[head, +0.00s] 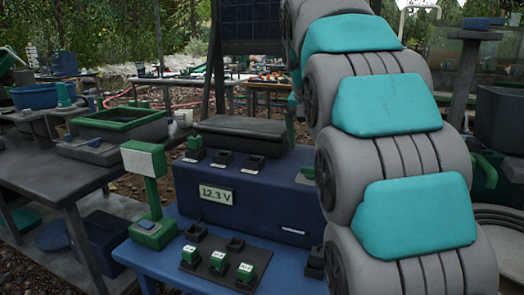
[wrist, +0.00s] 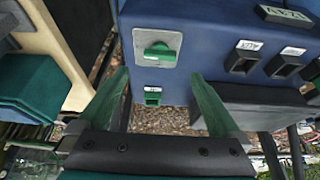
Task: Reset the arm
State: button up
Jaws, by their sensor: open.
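My gripper (wrist: 158,105) shows in the wrist view with its two green fingers spread wide and nothing between them. Beyond the fingers is the side of a blue box with a green knob (wrist: 160,54) on a grey plate and a small green fitting (wrist: 152,97) below it. The fingers look apart from the box, but the exact gap is hard to tell. In the head view my grey and teal arm is raised on the right and hides what is behind it; my gripper does not show there.
A blue box (head: 260,205) with a 12.3 V display (head: 217,195) stands on a blue table (head: 170,262). Small green blocks in black holders (head: 218,263) sit in front. A green post with a blank sign (head: 144,160) stands at left. A dark table (head: 60,180) is further left.

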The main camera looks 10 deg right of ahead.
jog(key=s+a+f+n+g+y+p, duration=0.1)
jog(key=s+a+f+n, duration=0.1)
jog(key=s+f, duration=0.7)
jog(key=s+a+f+n+g, duration=0.2)
jog(key=s+a+f, duration=0.2)
jog(key=s+f, duration=0.4)
jog(key=s+a+f+n+g+y+p, duration=0.1)
jog(key=s+f, duration=0.8)
jog(key=s, duration=0.9)
jog(key=a+n+g, duration=0.1)
jog(key=a+n, duration=0.1)
jog(key=shift+s+a+f+y+p, duration=0.25)
jog(key=shift+a+f+y+p, duration=0.05)
jog(key=shift+a+f, duration=0.05)
